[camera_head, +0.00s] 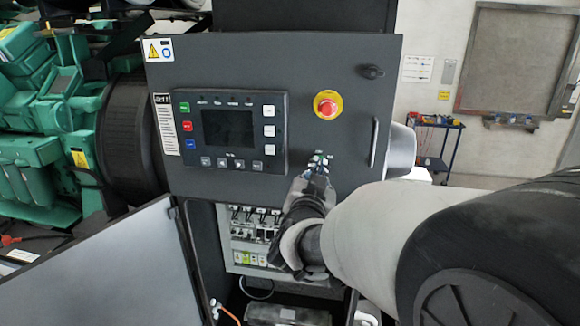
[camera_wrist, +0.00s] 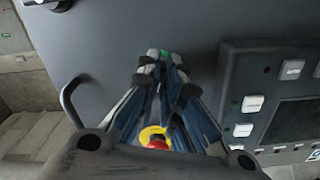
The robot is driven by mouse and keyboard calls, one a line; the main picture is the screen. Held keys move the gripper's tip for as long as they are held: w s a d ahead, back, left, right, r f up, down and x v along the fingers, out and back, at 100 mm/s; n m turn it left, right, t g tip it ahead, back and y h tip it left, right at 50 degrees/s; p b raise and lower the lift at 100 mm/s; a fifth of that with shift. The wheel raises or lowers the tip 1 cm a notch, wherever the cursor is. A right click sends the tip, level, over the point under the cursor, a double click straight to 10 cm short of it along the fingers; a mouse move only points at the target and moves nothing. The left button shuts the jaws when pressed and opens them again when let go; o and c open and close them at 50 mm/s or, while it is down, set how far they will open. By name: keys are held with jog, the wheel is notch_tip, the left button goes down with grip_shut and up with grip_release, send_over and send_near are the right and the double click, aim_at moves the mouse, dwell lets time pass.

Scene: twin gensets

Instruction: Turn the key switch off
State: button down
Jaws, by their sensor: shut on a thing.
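My gripper (camera_head: 319,160) reaches up to the dark control panel (camera_head: 300,60), just below the red emergency stop button (camera_head: 326,105) on its yellow ring. Its fingertips are drawn together on the key switch at the panel face, which they almost wholly hide. In the wrist view my gripper's fingers (camera_wrist: 162,60) converge against the panel, with a small green patch between the tips. The key's turned position cannot be made out. The emergency stop (camera_wrist: 155,140) shows between the fingers there.
A display unit (camera_head: 230,130) with several buttons is left of my gripper. A door handle (camera_head: 374,143) is close on the right and a black latch (camera_head: 371,71) is above it. Below, an open door (camera_head: 110,265) exposes a breaker compartment (camera_head: 250,258).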

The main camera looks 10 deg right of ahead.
jog(key=shift+n+p, duration=0.45)
jog(key=shift+n, duration=1.25)
jog(key=c, duration=1.8)
grip_release()
jog(key=shift+o, duration=0.2)
jog(key=shift+s, duration=0.1)
jog(key=v, duration=1.2)
